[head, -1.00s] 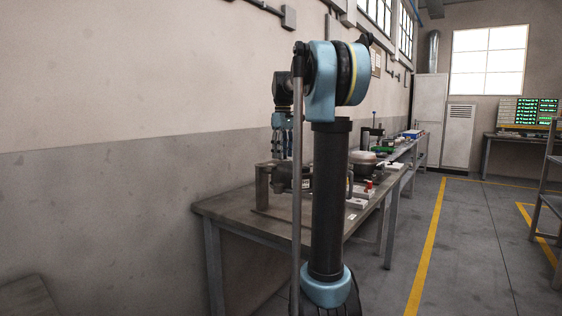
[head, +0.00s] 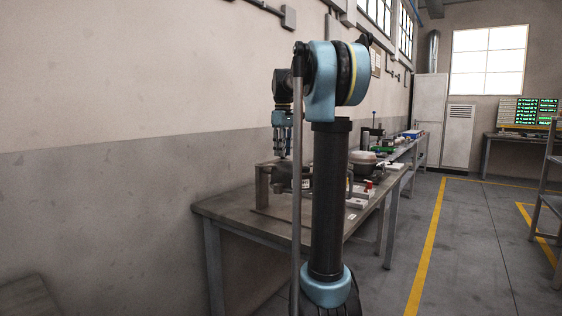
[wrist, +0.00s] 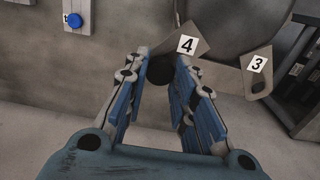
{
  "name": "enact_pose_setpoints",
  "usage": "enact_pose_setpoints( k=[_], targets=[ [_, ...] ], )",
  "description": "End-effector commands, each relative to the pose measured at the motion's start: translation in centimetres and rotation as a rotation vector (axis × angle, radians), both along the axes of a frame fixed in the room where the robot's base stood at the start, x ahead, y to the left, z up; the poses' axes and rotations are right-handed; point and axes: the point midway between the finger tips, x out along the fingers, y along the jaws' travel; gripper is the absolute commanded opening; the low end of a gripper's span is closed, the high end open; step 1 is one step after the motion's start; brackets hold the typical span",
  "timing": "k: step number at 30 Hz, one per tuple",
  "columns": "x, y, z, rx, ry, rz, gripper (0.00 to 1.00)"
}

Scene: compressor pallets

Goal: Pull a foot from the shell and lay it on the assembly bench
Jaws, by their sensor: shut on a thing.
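My gripper (wrist: 160,60) is shut on a foot (wrist: 160,73), a dark round piece between its blue fingertips in the wrist view. The foot overlaps the edge of the shell's lug marked 4 (wrist: 198,47); I cannot tell whether it is clear of the lug. A second lug marked 3 (wrist: 262,82) lies to the right. The grey shell (wrist: 225,20) fills the upper middle. In the head view my gripper (head: 282,150) points down over the shell's fixture on the assembly bench (head: 235,207). My arm hides part of the bench.
A plate with a blue round button (wrist: 75,19) is at the upper left of the wrist view. Dark slotted parts (wrist: 300,85) stand at the right. A rounded pot (head: 365,160) and small items stand farther along the bench. Bare bench shows below the lugs.

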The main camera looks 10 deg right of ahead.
Motion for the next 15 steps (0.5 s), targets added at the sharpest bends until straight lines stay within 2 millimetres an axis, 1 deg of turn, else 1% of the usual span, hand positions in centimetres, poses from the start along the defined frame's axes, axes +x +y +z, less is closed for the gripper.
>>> enact_pose_setpoints(
  k=[15],
  targets=[
    [0.0, 0.0, 1.7, 0.0, 0.0, 0.0, 0.0]
  ],
)
